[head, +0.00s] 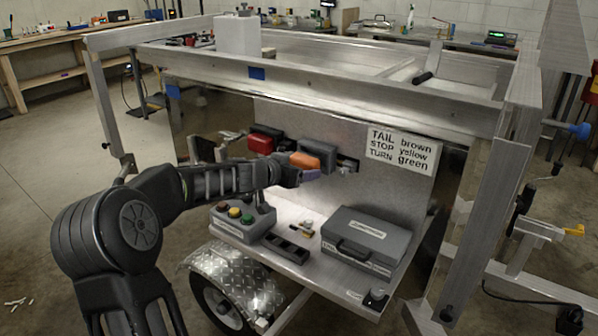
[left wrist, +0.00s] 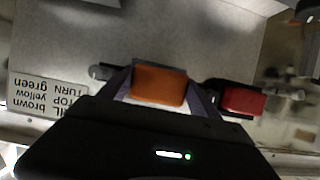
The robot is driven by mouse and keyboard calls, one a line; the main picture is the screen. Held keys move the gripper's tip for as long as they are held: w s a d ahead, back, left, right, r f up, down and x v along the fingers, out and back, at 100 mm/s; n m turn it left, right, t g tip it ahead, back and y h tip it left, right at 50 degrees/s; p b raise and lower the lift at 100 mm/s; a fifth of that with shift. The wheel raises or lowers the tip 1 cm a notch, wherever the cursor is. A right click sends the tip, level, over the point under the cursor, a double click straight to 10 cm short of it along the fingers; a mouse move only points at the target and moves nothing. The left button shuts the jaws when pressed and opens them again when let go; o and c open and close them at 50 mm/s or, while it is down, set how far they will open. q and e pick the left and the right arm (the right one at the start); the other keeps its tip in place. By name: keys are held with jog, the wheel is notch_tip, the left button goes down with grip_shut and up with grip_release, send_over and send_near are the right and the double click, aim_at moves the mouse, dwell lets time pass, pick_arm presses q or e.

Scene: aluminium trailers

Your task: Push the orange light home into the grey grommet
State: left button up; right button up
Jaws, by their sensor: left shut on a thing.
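The orange light (head: 305,161) is near the upright metal panel, between the red light and the wiring label. My left gripper (head: 312,175) is shut on it. In the left wrist view the orange light (left wrist: 158,85) sits between the two fingers, with its lens facing the camera. A dark block (head: 318,149) shows just behind and above it in the head view. I cannot make out the grey grommet for certain; the light and gripper cover that spot, so I cannot tell how deep the light sits. My right gripper is not in view.
The red light (head: 260,143) is on the panel to the left; it also shows in the left wrist view (left wrist: 243,101). A white wiring label (head: 399,151) is to the right. Below, a grey case (head: 366,240) and a button box (head: 243,221) stand on the shelf. Frame rails surround the panel.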

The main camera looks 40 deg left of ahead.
aim_at(299, 165)
pick_arm(q)
jog(key=shift+w+a+r+p, duration=0.1)
jog(key=shift+w+p, duration=0.45)
jog(key=shift+w, duration=1.15)
jog(key=o, duration=1.6)
jog(key=shift+s+r+b, duration=0.1)
jog(key=shift+s+b, duration=0.25)
jog(key=shift+s, duration=0.15)
jog(key=b+v, duration=0.2)
jog(key=v, duration=0.4)
jog(key=shift+s+r, duration=0.2)
jog(key=shift+s, duration=0.15)
